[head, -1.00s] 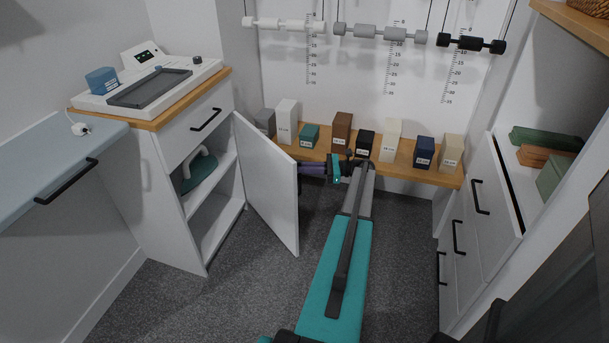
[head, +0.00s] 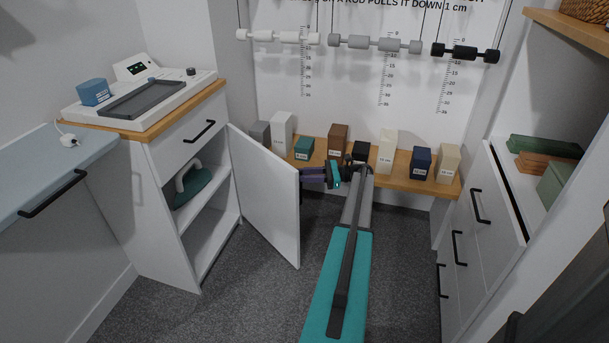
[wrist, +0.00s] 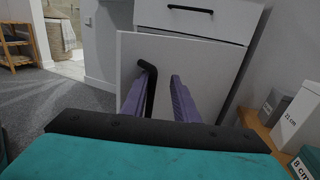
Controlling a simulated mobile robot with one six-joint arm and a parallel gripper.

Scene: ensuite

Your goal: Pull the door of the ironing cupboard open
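The ironing cupboard (head: 190,190) is the white unit at left, its door (head: 262,195) swung well out from the front. A teal iron (head: 193,188) shows on the upper shelf inside. In the wrist view the door (wrist: 190,65) stands ahead under a drawer, with a black bar handle (wrist: 149,88) on its face. My gripper (wrist: 158,98) has its two purple fingers apart, the handle between them close to the left finger; I cannot tell if they touch. In the head view my gripper (head: 312,175) is at the door's handle side, partly hidden by the door edge.
A wooden shelf (head: 400,177) with several labelled blocks runs just behind my arm. White drawers (head: 468,225) stand at right. An ironing board (head: 45,165) is at left. Carpet (head: 230,300) is clear in front of the cupboard.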

